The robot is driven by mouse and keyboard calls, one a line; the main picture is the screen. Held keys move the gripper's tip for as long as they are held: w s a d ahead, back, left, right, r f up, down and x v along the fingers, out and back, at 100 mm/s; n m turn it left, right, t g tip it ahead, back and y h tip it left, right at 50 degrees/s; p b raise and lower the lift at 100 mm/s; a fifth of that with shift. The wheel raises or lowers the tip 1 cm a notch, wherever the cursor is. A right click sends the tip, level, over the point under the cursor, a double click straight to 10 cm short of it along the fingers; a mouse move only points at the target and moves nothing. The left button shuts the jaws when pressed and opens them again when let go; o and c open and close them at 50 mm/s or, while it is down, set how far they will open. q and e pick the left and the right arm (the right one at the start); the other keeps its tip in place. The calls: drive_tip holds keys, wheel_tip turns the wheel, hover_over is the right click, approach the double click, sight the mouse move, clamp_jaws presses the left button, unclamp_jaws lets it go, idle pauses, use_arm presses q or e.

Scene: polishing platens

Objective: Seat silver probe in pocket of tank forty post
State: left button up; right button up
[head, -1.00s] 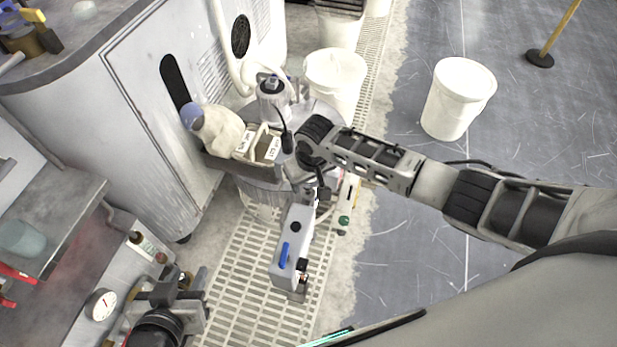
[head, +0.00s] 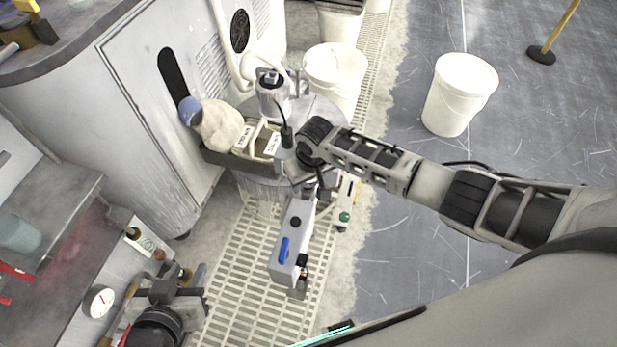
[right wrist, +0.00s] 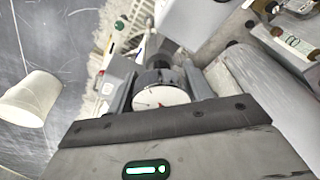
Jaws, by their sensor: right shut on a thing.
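My right gripper (right wrist: 160,90) is shut on a dark round piece with a pale face (right wrist: 165,97), shown between its fingers in the right wrist view. I cannot tell if this piece is part of the silver probe. In the head view that gripper is mostly hidden below its black wrist, beside the labelled grey tray (head: 222,160). A black plug on a dark cable (head: 286,134) stands above a small silver block there. The post's pocket cannot be made out. My left gripper (head: 172,286) is at the lower left, and its jaws are unclear.
A pale box with a blue handle (head: 284,252) stands over the floor grating (head: 240,275). White buckets (head: 458,97) stand to the right and behind. A large pale cabinet (head: 120,110) is at the left. The dark floor at the right is mostly open.

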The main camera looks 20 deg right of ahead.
use_arm(q)
drive_tip(key=shift+f, duration=0.1)
use_arm(e)
drive_tip(key=shift+f, duration=0.15)
drive_tip(key=o, duration=1.1)
drive_tip(key=r+p, duration=0.1)
drive_tip(key=r, duration=0.2)
drive_tip(key=shift+s+r, duration=0.15)
drive_tip(key=shift+s, duration=0.05)
use_arm(q)
wheel_tip(320, 180, up, 2)
drive_tip(key=shift+a+r+p, duration=0.1)
drive_tip(key=shift+p, duration=0.9)
use_arm(e)
wheel_tip(320, 180, up, 12)
drive_tip(key=s, duration=0.2)
drive_tip(key=shift+d+r, duration=0.2)
drive_tip(key=shift+r, duration=0.05)
